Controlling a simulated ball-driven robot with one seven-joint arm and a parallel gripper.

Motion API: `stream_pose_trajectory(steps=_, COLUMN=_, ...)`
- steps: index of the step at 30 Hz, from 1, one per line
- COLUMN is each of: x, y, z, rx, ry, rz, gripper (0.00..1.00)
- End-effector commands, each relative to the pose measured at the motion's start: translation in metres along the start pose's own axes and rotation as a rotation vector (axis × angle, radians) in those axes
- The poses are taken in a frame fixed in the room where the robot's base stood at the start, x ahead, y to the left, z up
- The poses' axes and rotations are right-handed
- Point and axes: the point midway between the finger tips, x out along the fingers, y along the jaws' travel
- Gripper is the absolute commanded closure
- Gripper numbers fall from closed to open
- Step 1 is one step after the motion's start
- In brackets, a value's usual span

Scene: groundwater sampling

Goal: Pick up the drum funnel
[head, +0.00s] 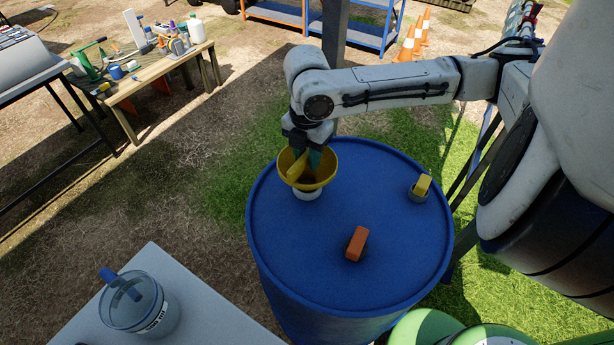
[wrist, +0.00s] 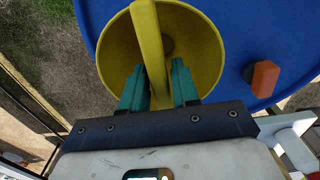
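The drum funnel (head: 328,171) is a yellow bowl with a raised yellow bar across it. It stands upright over a white collar (head: 306,194) on top of the blue drum (head: 330,270), near the drum's left side. My gripper (head: 308,160) points down into the funnel. In the wrist view, its two teal fingers (wrist: 160,85) stand on either side of the funnel's yellow bar (wrist: 148,40). A narrow gap shows between the bar and the right finger, so the fingers look open around it. The funnel's spout is hidden.
An orange block (head: 357,243) and a yellow-topped fitting (head: 421,188) are on the drum lid. A clear jug (head: 140,303) stands on a grey table (head: 215,318) at front left. A wooden bench (head: 150,83) with tools is at back left. A post rises behind the drum.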

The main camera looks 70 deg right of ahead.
Motion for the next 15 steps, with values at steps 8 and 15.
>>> stream_pose_trajectory(steps=8, x=0.036, y=0.000, z=-0.001, rx=0.000, ry=0.001, rz=-0.001, gripper=0.70)
stream_pose_trajectory(steps=15, x=0.040, y=0.000, z=0.000, rx=0.000, ry=-0.001, rz=0.001, gripper=0.70)
